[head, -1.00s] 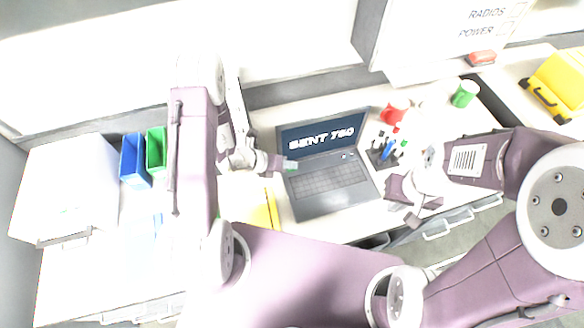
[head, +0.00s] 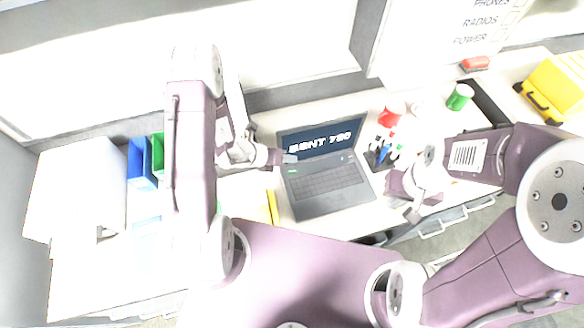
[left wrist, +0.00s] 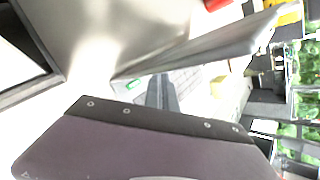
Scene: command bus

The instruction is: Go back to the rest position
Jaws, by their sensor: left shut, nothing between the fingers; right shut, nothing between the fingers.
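My left gripper (head: 290,159) is shut and empty. In the head view it is over the left side of the open laptop (head: 325,188), near the hinge between screen and keyboard; I cannot tell whether it touches. The laptop screen reads "SENT 790". In the left wrist view the shut fingers (left wrist: 162,92) point toward the laptop's keyboard, beside a small green patch. My right gripper (head: 412,214) is shut and empty, at the right of the laptop by the desk's front edge. Part of it is hidden by its own arm.
Right of the laptop are a pen holder (head: 379,154), a red mug (head: 391,115) and a green mug (head: 460,97). A yellow case (head: 556,88) and a red object (head: 475,64) lie further right. Blue (head: 141,163) and green (head: 158,146) binders stand left. A whiteboard (head: 455,35) hangs behind.

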